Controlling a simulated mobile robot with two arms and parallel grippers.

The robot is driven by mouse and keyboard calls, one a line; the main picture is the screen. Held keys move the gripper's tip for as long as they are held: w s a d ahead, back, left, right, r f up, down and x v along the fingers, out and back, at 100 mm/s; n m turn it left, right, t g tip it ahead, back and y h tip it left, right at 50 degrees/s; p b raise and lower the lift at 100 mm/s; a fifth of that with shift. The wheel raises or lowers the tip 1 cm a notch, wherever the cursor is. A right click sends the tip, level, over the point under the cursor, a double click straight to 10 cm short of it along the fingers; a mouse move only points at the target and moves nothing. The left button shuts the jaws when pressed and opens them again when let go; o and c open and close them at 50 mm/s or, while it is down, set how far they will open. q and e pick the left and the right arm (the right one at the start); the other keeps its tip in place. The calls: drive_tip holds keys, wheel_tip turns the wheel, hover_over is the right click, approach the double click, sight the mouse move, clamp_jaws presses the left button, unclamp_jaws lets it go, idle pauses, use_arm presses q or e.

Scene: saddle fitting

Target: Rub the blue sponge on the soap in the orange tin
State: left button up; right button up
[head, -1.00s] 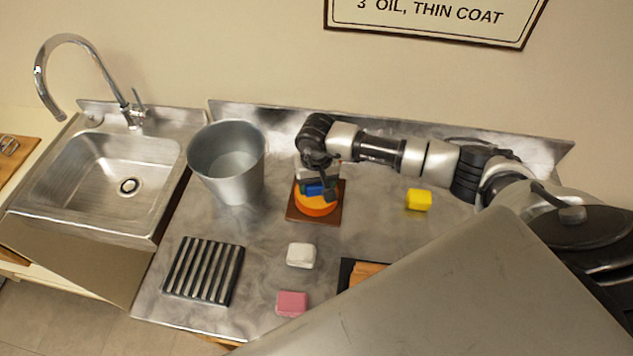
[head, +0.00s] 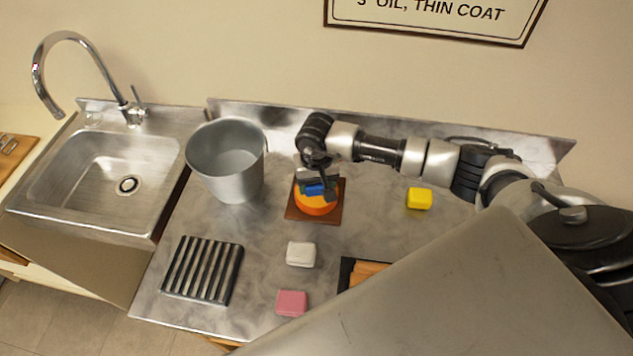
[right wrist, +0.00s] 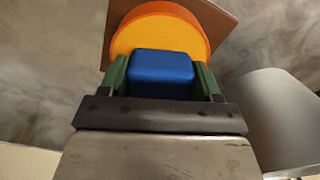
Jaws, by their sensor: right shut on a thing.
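The orange tin (head: 317,207) stands on a brown square board (head: 297,215) in the middle of the steel counter. It also shows in the right wrist view (right wrist: 160,14), with yellow-orange soap (right wrist: 150,38) inside. My right gripper (head: 320,188) is over the tin, shut on the blue sponge (right wrist: 162,70). The sponge sits between the green finger pads and overlaps the soap in the picture. I cannot tell whether its underside touches the soap. In the head view the sponge is mostly covered by the gripper. My left gripper is not in view.
A metal bucket (head: 228,165) stands left of the tin. A yellow sponge (head: 418,198) lies to the right. A white block (head: 300,254) and a pink block (head: 291,303) lie in front. A ribbed rack (head: 203,270) is at front left, and a sink (head: 110,180) is at far left.

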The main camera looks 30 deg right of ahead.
drive_tip(key=shift+s+f+b, duration=0.1)
drive_tip(key=shift+b, duration=0.25)
idle(1.2)
wheel_tip(320, 180, up, 2)
drive_tip(key=shift+r+p, duration=0.1)
drive_tip(key=shift+p, duration=0.5)
drive_tip(key=shift+r+p, duration=1.05)
drive_tip(key=shift+r, duration=1.45)
